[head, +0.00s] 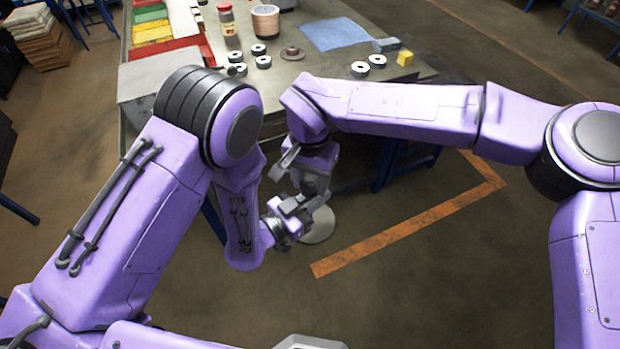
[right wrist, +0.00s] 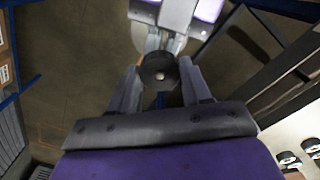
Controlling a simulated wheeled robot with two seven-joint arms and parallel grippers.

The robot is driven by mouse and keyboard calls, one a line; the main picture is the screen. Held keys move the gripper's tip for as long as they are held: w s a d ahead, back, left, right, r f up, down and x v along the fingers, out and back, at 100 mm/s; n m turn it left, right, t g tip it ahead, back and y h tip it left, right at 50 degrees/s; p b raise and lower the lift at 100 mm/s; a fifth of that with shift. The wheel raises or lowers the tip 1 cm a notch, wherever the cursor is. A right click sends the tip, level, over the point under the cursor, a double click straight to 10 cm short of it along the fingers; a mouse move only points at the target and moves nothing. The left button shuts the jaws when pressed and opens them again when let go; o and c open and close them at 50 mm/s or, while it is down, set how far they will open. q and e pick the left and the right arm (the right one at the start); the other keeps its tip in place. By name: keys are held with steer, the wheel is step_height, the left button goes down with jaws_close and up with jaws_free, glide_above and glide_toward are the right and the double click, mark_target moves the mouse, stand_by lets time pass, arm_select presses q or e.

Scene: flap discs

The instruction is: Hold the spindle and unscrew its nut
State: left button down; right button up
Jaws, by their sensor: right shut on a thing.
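My right gripper (head: 316,190) reaches down in front of the table's near edge. In the right wrist view its two fingers (right wrist: 160,78) are on either side of a dark round piece with a small centre mark, which looks like the nut (right wrist: 158,72), and are shut on it. My left gripper (head: 288,208) is right beside it, below and to the left in the head view. In the right wrist view its pale fingers are close together just behind the dark piece, apparently on the spindle. The spindle itself is mostly hidden by the grippers.
A pale round disc (head: 319,226) shows under the grippers; I cannot tell whether it belongs to the spindle. The table (head: 330,80) behind holds several black-and-white flap discs (head: 264,62), a brown flanged piece (head: 292,53), a blue cloth (head: 335,34) and a yellow block (head: 404,58).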

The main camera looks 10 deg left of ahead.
steer(key=n, duration=0.6)
steer(key=shift+w+a+r, duration=0.1)
steer(key=shift+w+r, duration=0.05)
steer(key=shift+w, duration=0.1)
steer(key=n, duration=0.4)
steer(key=shift+n, duration=0.3)
